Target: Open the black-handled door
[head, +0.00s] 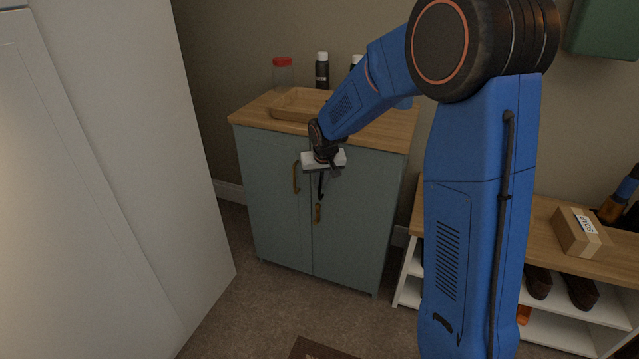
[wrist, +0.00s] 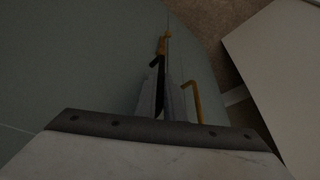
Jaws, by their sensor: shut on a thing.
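The teal two-door cabinet (head: 352,225) stands against the wall, and both doors look shut. The right door has a slim black handle (head: 321,186) near the centre seam, with a brass-coloured piece (head: 318,212) just below it. My gripper (head: 325,176) is at this handle, shut on it. In the wrist view the black handle (wrist: 160,73) runs between my two grey fingers (wrist: 161,98). The left door's brass handle (head: 296,177) is beside my gripper, apart from it, and also shows in the wrist view (wrist: 195,103). My gripper hides the black handle's upper part.
A wooden tray (head: 290,113), a red-lidded jar (head: 282,75) and dark bottles (head: 322,72) stand on the cabinet. A tall white cabinet (head: 120,150) rises at left. A shoe bench (head: 545,240) with a box (head: 580,232) is at right. Carpet before the doors is mostly clear.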

